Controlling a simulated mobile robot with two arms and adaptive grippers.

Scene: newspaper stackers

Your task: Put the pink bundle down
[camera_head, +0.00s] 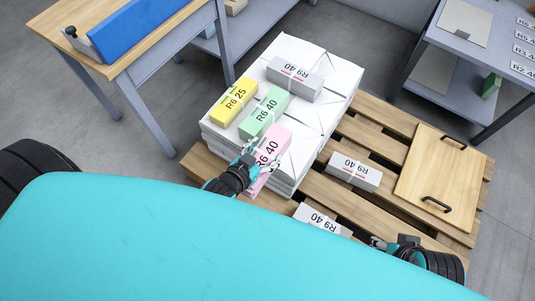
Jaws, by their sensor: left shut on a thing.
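The pink bundle (275,144), its label partly hidden, is at the near edge of the white paper stack, beside the green bundle. My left gripper (254,160) is shut on its left side and covers part of it. I cannot tell whether the bundle touches the stack's top. My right gripper (377,243) is low at the right, near a grey-white bundle (318,221) on the pallet. Its fingers are too small and partly hidden to read.
On the stack (333,83) are a yellow bundle (233,100), a green bundle (264,112) and a grey bundle (294,80). Another grey-white bundle (354,171) and a wooden board with handles (440,180) lie on the pallet (388,132). Tables stand left and right.

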